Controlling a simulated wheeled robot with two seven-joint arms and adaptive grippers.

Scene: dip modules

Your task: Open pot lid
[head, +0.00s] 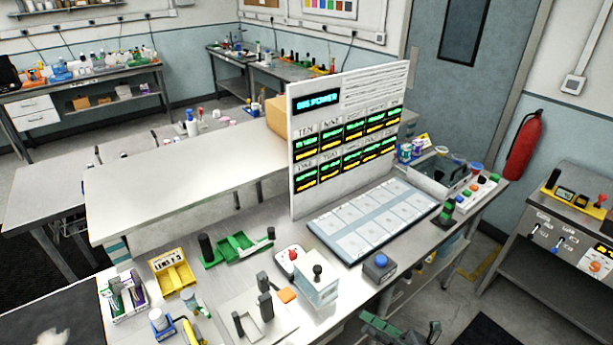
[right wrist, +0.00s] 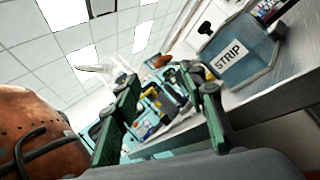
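My right gripper (head: 402,330) is at the bottom of the head view, in front of the bench edge. In the right wrist view its green fingers (right wrist: 165,95) stand apart with nothing gripped between them. My left gripper does not show.
A steel bench (head: 345,285) carries an upright display panel (head: 345,135), a card tray (head: 372,222), a blue button box (head: 379,267) and green fixtures (head: 238,246). A bin marked STRIP (right wrist: 238,58) is beyond the fingers. Open floor (head: 455,325) lies right of the bench.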

